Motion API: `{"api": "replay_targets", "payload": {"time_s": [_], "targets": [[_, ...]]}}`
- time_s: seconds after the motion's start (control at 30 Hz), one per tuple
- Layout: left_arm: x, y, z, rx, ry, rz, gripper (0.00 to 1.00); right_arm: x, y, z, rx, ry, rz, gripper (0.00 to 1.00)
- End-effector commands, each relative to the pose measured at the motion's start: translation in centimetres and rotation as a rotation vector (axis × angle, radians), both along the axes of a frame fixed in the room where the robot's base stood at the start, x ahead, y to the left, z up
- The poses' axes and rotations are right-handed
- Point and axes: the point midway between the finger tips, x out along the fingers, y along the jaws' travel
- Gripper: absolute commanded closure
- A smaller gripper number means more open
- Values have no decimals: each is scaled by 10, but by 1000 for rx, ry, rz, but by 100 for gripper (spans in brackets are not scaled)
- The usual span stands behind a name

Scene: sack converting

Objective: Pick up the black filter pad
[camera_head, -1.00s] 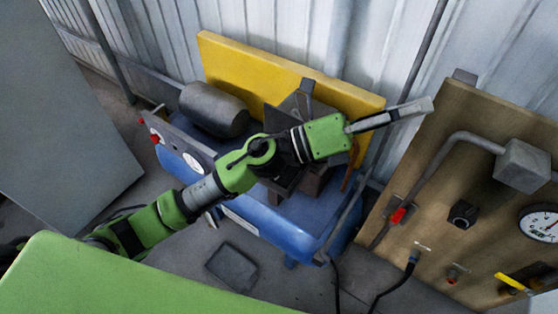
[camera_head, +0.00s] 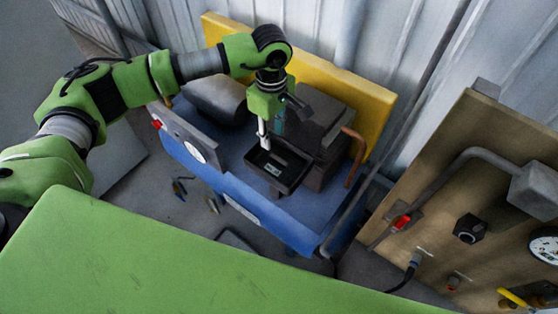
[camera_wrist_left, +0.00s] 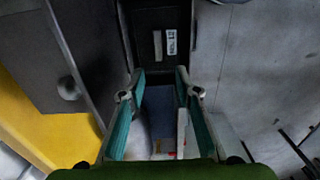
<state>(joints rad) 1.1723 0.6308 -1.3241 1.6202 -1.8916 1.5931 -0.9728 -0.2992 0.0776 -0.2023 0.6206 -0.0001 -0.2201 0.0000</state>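A black rectangular piece with a raised rim and a small pale label (camera_head: 278,167) sits at the front of the dark block on the blue machine. It looks like the black filter pad, though I cannot tell pad from holder. In the left wrist view, the dark piece with white labels (camera_wrist_left: 160,35) lies just beyond the fingertips. My left gripper (camera_head: 270,138) points down at the far edge of the piece. Its fingers are apart and nothing is seen between them in the left wrist view (camera_wrist_left: 159,76). I cannot tell whether a finger touches it. My right gripper is not in view.
The blue machine (camera_head: 225,185) has a yellow back panel (camera_head: 365,105), a dark cylinder (camera_head: 212,100) and a copper-coloured pipe (camera_head: 355,145). A brown panel with gauge and valves (camera_head: 440,190) stands at right. A green surface (camera_head: 150,255) fills the lower foreground.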

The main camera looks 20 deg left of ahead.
Motion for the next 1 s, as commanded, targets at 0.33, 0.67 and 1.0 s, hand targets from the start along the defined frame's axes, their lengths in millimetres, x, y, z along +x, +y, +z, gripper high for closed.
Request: {"api": "replay_targets", "payload": {"time_s": [0.33, 0.67, 1.0], "targets": [[0, -1, -45, -2, 2, 0, 69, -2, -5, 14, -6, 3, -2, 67], [2, 1, -85, -4, 4, 1, 69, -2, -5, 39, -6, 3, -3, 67], [3, 1, -98, -4, 0, 0, 69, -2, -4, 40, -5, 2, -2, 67]]}}
